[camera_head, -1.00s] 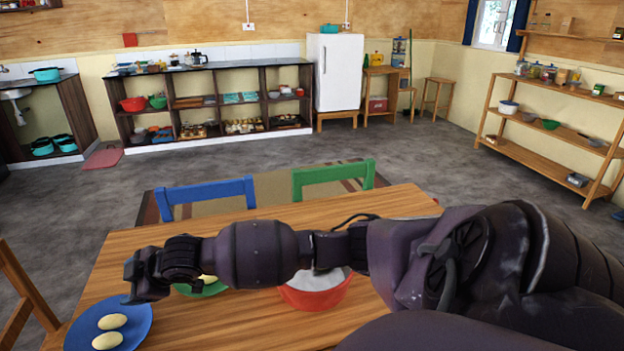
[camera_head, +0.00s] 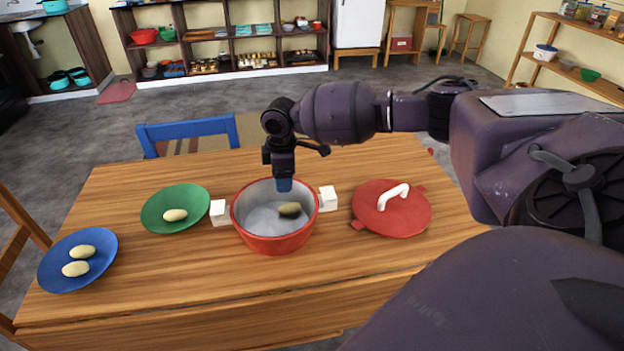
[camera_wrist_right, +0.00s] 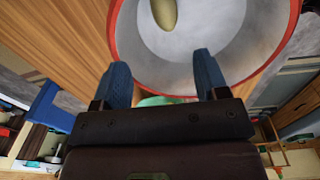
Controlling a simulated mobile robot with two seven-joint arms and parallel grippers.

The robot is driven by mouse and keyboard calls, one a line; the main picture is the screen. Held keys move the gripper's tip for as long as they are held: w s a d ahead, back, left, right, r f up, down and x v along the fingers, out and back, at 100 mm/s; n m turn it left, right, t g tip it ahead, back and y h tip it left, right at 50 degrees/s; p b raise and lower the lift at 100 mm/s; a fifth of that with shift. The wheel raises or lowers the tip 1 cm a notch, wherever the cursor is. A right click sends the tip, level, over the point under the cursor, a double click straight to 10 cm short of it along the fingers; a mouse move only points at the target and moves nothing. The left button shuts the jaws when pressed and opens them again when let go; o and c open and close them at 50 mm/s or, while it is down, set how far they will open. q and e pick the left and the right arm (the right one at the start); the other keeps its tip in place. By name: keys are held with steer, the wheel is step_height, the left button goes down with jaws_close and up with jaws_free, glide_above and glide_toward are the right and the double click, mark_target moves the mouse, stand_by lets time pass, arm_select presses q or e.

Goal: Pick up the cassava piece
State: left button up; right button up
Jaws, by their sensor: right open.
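One cassava piece (camera_head: 289,210) lies inside the red pot (camera_head: 274,244), on its grey floor, partly in shadow. It also shows in the right wrist view (camera_wrist_right: 164,13), beyond my fingers. Another pale piece (camera_head: 175,215) lies on the green plate (camera_head: 160,225), and two pale pieces (camera_head: 82,252) lie on the blue plate (camera_head: 55,279). My right gripper (camera_head: 285,186) points down at the pot's far rim, above the opening. In the right wrist view its blue fingers (camera_wrist_right: 163,80) are apart with nothing between them. My left gripper is not in view.
The red lid (camera_head: 375,218) with a white handle lies right of the pot. The pot has white side handles (camera_head: 328,199). A blue chair (camera_head: 187,130) stands behind the wooden table (camera_head: 180,290). The table's front strip is clear.

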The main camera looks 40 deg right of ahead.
steer(key=shift+s+a+f+n, duration=0.15)
steer(key=shift+s+a+n, duration=0.1)
steer(key=shift+a+n, duration=0.05)
glide_above(281, 205)
steer(key=f, duration=0.3)
steer(key=f+b, duration=0.1)
steer(key=shift+s+d+f, duration=0.2)
steer(key=shift+s+d, duration=0.1)
steer(key=shift+d, duration=0.1)
steer(key=shift+a+f, duration=0.15)
steer(key=shift+f, duration=0.95)
steer(key=f, duration=0.2)
steer(key=f+b, duration=0.1)
steer(key=f, duration=0.1)
steer(key=shift+w+a, duration=0.2)
steer(key=shift+w, duration=0.05)
steer(key=shift+c, duration=0.3)
steer(key=c, duration=0.9)
